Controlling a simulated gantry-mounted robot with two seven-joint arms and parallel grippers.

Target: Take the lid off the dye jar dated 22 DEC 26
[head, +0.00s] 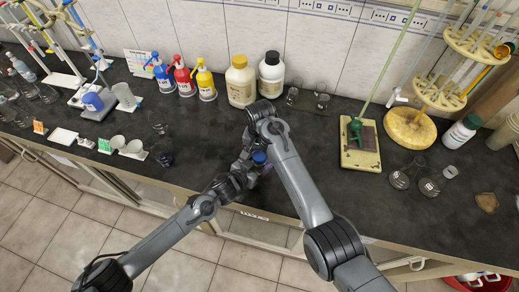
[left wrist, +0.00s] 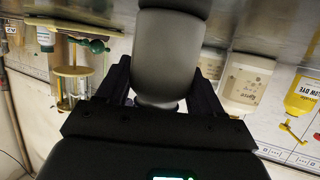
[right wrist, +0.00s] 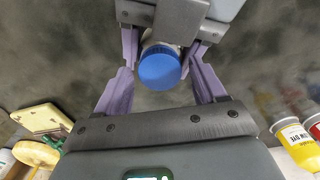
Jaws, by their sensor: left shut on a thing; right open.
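A small jar with a blue lid (head: 259,157) is held up near the bench's front edge, in the middle of the head view. My left gripper (head: 247,167) is shut on the jar. In the right wrist view the blue lid (right wrist: 160,68) is seen end-on, with a sliver of the jar behind it. My right gripper (right wrist: 158,72) is open, its purple fingers on either side of the lid with gaps. No date is readable.
A dark-filled glass vessel (head: 165,157) and a clear one (head: 158,127) stand left on the bench. Red (head: 183,75), blue and yellow bottles and two large white bottles (head: 240,80) line the back. The bench around my grippers is clear.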

